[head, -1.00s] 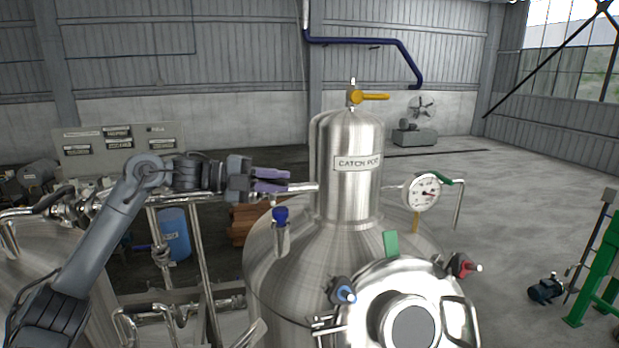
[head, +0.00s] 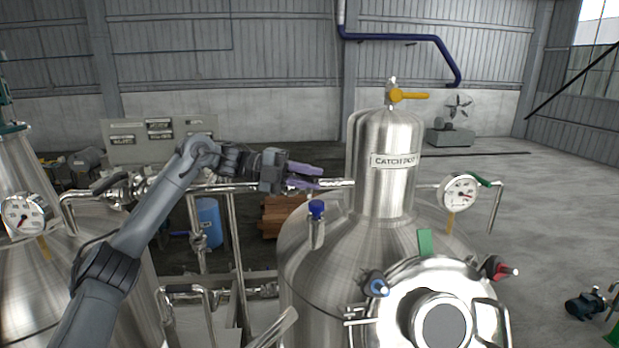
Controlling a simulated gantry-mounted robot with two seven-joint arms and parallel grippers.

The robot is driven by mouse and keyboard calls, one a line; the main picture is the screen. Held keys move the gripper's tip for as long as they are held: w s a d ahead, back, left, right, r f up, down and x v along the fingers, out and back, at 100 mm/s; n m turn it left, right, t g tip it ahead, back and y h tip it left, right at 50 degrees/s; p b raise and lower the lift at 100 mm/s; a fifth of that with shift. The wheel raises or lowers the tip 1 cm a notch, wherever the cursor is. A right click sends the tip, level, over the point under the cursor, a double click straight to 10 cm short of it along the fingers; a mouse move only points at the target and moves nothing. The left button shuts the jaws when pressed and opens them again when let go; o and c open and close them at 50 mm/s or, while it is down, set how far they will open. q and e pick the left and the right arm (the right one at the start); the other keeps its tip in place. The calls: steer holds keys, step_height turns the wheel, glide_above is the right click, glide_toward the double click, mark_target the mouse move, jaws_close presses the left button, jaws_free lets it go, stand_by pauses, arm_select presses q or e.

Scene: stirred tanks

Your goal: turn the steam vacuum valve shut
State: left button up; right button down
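No valve in view has a label I can read as steam vacuum valve. A valve with a yellow lever (head: 408,96) sits on top of the steel catch pot, its lever pointing right. A blue-capped valve (head: 317,210) stands on the tank's left shoulder, and a green lever (head: 482,181) is beside the gauge at right. My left gripper (head: 318,178), with purple fingers, is left of the catch pot (head: 388,190), in front of the horizontal pipe in the picture. Its fingers look slightly apart, with nothing seen between them. My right gripper is out of view.
A round hatch (head: 440,322) with blue and red knobs fills the front of the tank. A second tank with a gauge (head: 23,217) stands at left. Pipes (head: 235,240) run upright below my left arm.

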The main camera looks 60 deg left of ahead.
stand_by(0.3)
arm_select(q)
steer(key=v, duration=1)
steer(key=shift+s+a+p, duration=0.25)
steer(key=shift+a+p, duration=0.05)
steer(key=shift+p, duration=0.05)
